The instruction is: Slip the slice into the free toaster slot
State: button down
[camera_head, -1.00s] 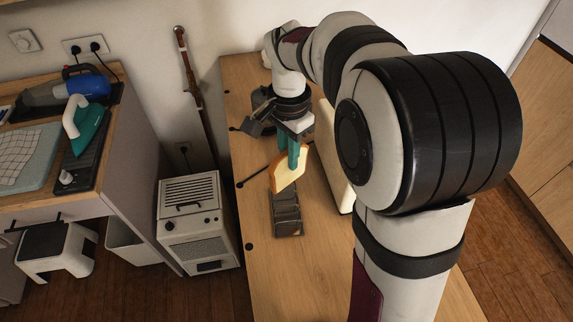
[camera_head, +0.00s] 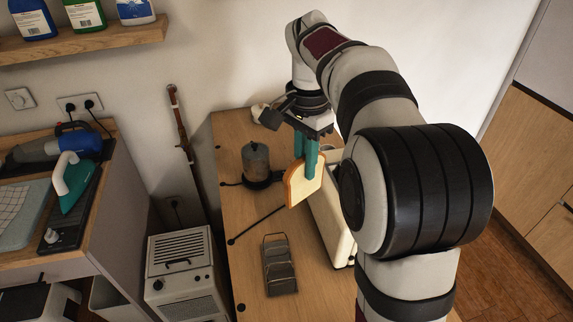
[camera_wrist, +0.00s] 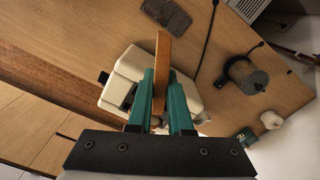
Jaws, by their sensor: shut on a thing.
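My gripper (camera_head: 312,178) has teal fingers shut on the bread slice (camera_head: 303,186), which hangs upright below them with a brown crust. The cream toaster (camera_head: 331,222) stands on the wooden table, partly hidden behind my arm. In the head view the slice overlaps the toaster's left side. In the wrist view the slice (camera_wrist: 163,52) shows edge-on between the fingers (camera_wrist: 160,88), in front of the toaster (camera_wrist: 126,68). A dark slot opening shows left of the fingers; the rest of the toaster top is hidden. The slice appears above the toaster, not inside it.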

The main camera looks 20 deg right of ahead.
jog(key=w+d+f+m, duration=0.1)
jog(key=w+d+m, duration=0.35)
jog(key=m, duration=0.75)
jog(key=w+d+m, duration=0.2)
jog(key=d+m, duration=0.6)
jog(key=m, duration=0.3)
notch_tip(320, 180, down, 8)
jog(key=shift+r, duration=0.2)
jog(key=shift+s+a, duration=0.1)
jog(key=c, duration=0.8)
grip_release()
jog(key=shift+o, duration=0.2)
notch_tip(320, 180, up, 8)
